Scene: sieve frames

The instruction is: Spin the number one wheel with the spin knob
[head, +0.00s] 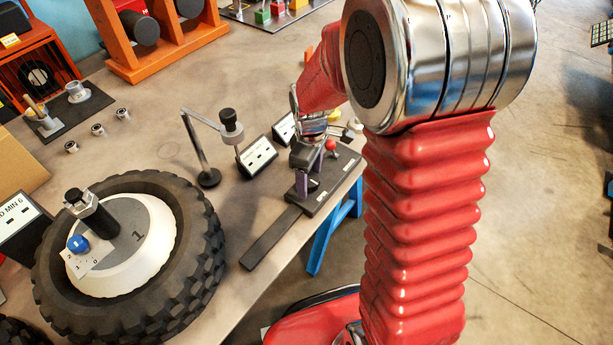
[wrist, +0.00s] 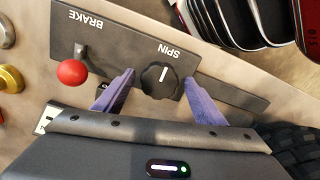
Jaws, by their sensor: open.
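The number one wheel (head: 152,228) lies flat at the left of the head view, a black knobbly tyre around a white hub marked 1. The spin knob (wrist: 161,81) is black and round with a white pointer line, on a dark panel (wrist: 112,40) lettered SPIN and BRAKE. My gripper (wrist: 160,75) is open, with one purple finger on each side of the knob. I cannot tell whether either finger touches it. In the head view my gripper (head: 302,184) is over the panel, and I cannot make out the knob there.
A red-balled brake lever (wrist: 73,72) stands beside the knob on the same panel. A thin post with an arm (head: 205,150) and small signs (head: 257,156) stand near the panel. The table's front edge runs close by, with floor beyond.

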